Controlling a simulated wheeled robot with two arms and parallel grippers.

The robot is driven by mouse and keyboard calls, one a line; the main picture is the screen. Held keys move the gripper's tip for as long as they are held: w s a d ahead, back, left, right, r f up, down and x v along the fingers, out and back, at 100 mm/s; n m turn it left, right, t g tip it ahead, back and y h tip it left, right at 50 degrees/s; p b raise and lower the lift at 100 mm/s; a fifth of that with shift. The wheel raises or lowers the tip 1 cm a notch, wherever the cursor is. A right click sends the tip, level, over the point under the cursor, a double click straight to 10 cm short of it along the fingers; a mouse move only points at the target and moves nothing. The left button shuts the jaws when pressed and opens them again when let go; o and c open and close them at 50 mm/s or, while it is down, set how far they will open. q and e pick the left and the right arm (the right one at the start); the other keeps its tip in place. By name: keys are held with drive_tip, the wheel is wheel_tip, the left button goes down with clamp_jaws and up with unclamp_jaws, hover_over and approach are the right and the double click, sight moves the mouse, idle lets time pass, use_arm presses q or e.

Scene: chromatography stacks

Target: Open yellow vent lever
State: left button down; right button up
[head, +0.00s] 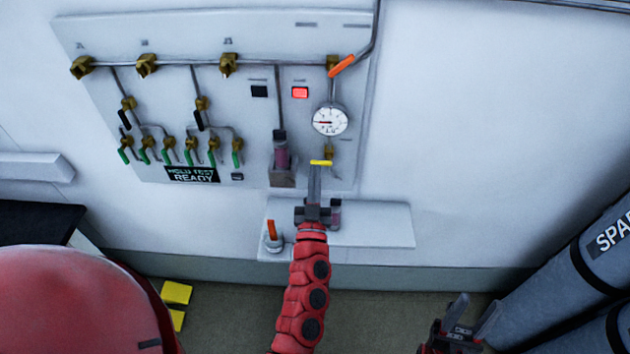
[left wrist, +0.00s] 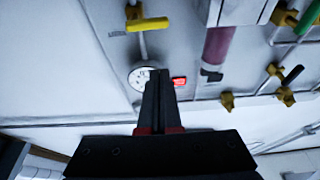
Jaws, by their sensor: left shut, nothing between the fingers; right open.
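The yellow vent lever (head: 321,162) is on the vertical pipe below the round gauge (head: 329,121), at the lower right of the wall panel. Its handle lies crosswise to the pipe. In the left wrist view the yellow lever (left wrist: 147,24) shows at the top, on its brass valve. My left gripper (head: 316,170) is shut and empty. Its fingertips appear just below the lever in the head view and partly hide the pipe. In the left wrist view the shut fingers (left wrist: 158,75) are apart from the lever in the picture. My right gripper (head: 468,312) is open and empty at the lower right.
The panel (head: 240,105) carries several green and black levers on the left. An orange lever (head: 342,65) is above the gauge. A red lit button (head: 300,92) sits beside it. A ledge (head: 375,222) juts out below; grey cylinders (head: 565,285) stand at the right.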

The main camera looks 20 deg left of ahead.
sight(321, 163)
use_arm(q)
drive_tip(key=r+p+x, duration=0.1)
drive_tip(key=p+x, duration=0.1)
drive_tip(key=x, duration=0.4)
wheel_tip(321, 163, down, 5)
drive_tip(key=shift+s, duration=0.15)
drive_tip(key=shift+f, duration=0.1)
